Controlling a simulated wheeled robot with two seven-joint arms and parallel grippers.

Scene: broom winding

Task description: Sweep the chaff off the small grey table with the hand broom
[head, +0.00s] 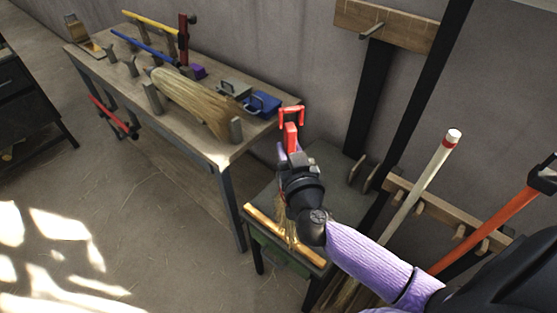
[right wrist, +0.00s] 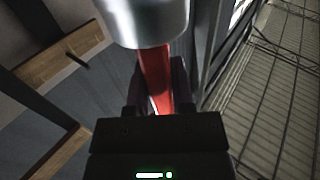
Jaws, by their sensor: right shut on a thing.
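The small grey table (head: 327,190) stands in the middle of the head view, with a pale wooden strip (head: 262,220) along its front edge. My right gripper (head: 294,154) is over this table, shut on the red handle of the hand broom (head: 291,136). The red handle (right wrist: 155,75) also shows between the jaws in the right wrist view, below a silver collar. Straw-coloured strands show below my wrist near the strip; I cannot tell whether they are bristles or chaff. My arm hides part of the tabletop. My left gripper is not in view.
A long workbench (head: 220,150) at the left holds a straw bundle (head: 190,98), a blue box (head: 262,103) and several pegs. A wooden rack (head: 405,190) at the right holds a white pole (head: 425,180) and an orange pole (head: 490,228). Floor is open at the left.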

